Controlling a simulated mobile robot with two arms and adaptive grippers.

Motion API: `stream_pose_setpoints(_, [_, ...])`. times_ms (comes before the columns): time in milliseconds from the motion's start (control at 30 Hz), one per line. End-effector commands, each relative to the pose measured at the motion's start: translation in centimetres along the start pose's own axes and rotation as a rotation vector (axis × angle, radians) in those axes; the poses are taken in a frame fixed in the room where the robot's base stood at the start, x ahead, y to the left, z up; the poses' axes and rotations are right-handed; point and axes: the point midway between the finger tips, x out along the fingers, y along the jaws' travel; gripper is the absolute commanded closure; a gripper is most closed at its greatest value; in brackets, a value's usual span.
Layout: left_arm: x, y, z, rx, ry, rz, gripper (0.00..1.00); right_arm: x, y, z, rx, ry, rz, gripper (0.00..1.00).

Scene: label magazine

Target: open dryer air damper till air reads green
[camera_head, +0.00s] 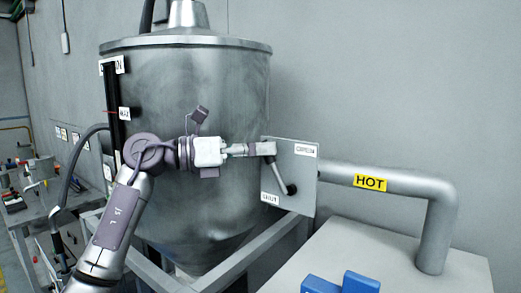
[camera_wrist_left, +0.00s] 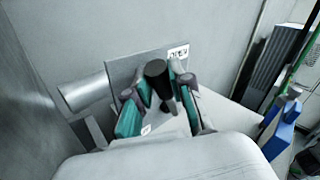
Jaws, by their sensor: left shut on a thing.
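The damper plate (camera_head: 306,172) is a grey square on the pipe at the side of the metal hopper, with an OPEN label (camera_head: 305,150) at its top and a SHUT label (camera_head: 270,198) at its lower left. The damper lever (camera_head: 281,177) slants up and left from its dark pivot end. My left gripper (camera_head: 268,149) is at the lever's upper end. In the left wrist view, its fingers (camera_wrist_left: 160,98) are shut around the black handle (camera_wrist_left: 156,70). No green air reading is visible. My right gripper is out of view.
The big metal hopper (camera_head: 190,90) stands behind my left arm. A pipe marked HOT (camera_head: 400,184) runs right from the plate and bends down into a pale cabinet top (camera_head: 370,255). Blue parts (camera_head: 360,284) lie at the bottom edge. A cluttered bench (camera_head: 30,210) is at far left.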

Motion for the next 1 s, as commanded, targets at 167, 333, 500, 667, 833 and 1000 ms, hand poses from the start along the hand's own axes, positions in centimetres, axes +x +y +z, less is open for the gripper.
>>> stream_pose_setpoints(167, [0.1, -0.3, 0.3, 0.026, 0.018, 0.007, 1.0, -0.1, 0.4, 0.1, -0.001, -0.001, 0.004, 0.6])
stream_pose_setpoints(333, [1.0, -1.6, 0.7, 0.149, 0.118, 0.04, 1.0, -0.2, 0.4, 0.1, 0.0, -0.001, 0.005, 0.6])
stream_pose_setpoints(500, [1.9, -2.5, 0.6, 0.25, 0.202, 0.065, 1.0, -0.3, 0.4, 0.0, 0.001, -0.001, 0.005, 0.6])
stream_pose_setpoints(667, [2.0, -2.6, 0.5, 0.268, 0.218, 0.069, 1.0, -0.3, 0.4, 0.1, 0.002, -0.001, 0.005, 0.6])
stream_pose_setpoints(833, [2.0, -2.7, 0.6, 0.267, 0.216, 0.069, 1.0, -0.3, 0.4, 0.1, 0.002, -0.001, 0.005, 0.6])
stream_pose_setpoints(1000, [2.0, -2.6, 0.5, 0.266, 0.216, 0.068, 0.68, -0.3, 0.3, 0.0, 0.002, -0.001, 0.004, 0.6])
